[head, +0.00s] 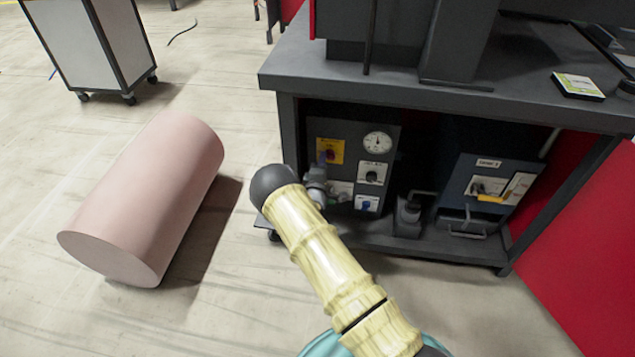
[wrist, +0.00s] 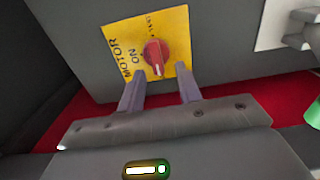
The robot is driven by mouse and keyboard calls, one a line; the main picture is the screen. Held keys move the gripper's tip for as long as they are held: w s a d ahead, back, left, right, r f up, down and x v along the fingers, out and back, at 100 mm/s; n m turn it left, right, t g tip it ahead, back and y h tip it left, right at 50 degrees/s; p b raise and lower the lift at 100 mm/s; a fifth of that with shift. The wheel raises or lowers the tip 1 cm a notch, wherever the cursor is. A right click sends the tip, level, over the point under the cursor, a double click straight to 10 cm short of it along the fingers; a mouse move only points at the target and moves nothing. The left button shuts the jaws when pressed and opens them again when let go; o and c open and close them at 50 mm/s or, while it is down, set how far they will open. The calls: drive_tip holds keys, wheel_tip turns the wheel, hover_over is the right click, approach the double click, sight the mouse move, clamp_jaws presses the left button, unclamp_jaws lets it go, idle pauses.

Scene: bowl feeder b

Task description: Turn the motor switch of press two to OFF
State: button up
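The motor switch is a red knob (wrist: 155,54) on a yellow plate (wrist: 117,36) in the wrist view. The plate reads MOTOR and ON; its other small lettering is hard to read. ON stands beside the knob's left side. I cannot tell the knob's exact pointing. In the head view the yellow plate (head: 328,146) is on the upper left of a dark control box under the bench. My gripper (wrist: 160,74) is open, its two fingers just short of the knob and on either side of it, apparently not touching. In the head view my arm partly hides it.
The control box also bears a round gauge (head: 377,142), a white-plated switch (head: 373,173) and a blue-marked plate (head: 367,204). A blue-grey unit (head: 488,190) stands to the right. The bench top (head: 400,88) overhangs. A pink cylinder (head: 150,200) lies on the floor at left.

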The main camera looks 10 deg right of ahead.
drive_tip(key=p+v, duration=0.5)
drive_tip(key=v, duration=1.1)
drive_tip(key=shift+s, duration=0.35)
drive_tip(key=shift+w+r, duration=0.1)
wheel_tip(320, 180, up, 11)
drive_tip(key=s+d+m+g+y, duration=0.2)
drive_tip(key=d+m+g+y, duration=0.1)
drive_tip(key=m+g, duration=0.65)
drive_tip(key=s+d+r+m+g+y+p, duration=0.1)
drive_tip(key=s+d+r+m+g, duration=0.15)
drive_tip(key=s+r, duration=0.65)
drive_tip(key=s+d+r+m+g+y+p, duration=0.1)
drive_tip(key=s+d+r+m+g+y, duration=0.15)
drive_tip(key=s+r, duration=0.7)
drive_tip(key=w+a+p+v, duration=0.1)
drive_tip(key=w+p+v, duration=0.1)
drive_tip(key=p+v, duration=1.4)
drive_tip(key=w+a+r+p+v, duration=0.1)
drive_tip(key=w+p+v, duration=0.1)
drive_tip(key=p+v, duration=1.5)
drive_tip(key=a+h+p, duration=0.1)
drive_tip(key=p, duration=0.2)
drive_tip(key=shift+a, duration=0.2)
